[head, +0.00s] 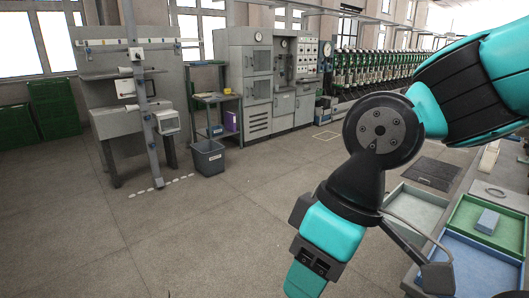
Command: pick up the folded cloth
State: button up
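A small blue-grey block-shaped thing (487,221) lies in the green tray at the right. It may be the folded cloth, but it is too small to be sure. My gripper (308,276) hangs at the bottom centre, well left of the trays and apart from that thing. It runs down to the lower part of the picture. Its fingers cannot be made out, so I cannot tell whether it is open or holds anything.
The green tray (461,222) sits beside a blue tray (463,268) and a pale tray (408,204); my arm partly covers them. A grey bin (209,158) stands by a small table. Grey cabinets and a winder row line the back. The floor at left is clear.

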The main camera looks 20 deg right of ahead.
aim_at(488, 220)
jog(key=i, duration=1.85)
jog(key=z, duration=0.4)
jog(key=i, duration=0.9)
jog(key=z, duration=1.4)
jog(key=i, duration=0.8)
jog(key=z, duration=1.05)
jog(key=i, duration=0.3)
jog(key=z, duration=0.2)
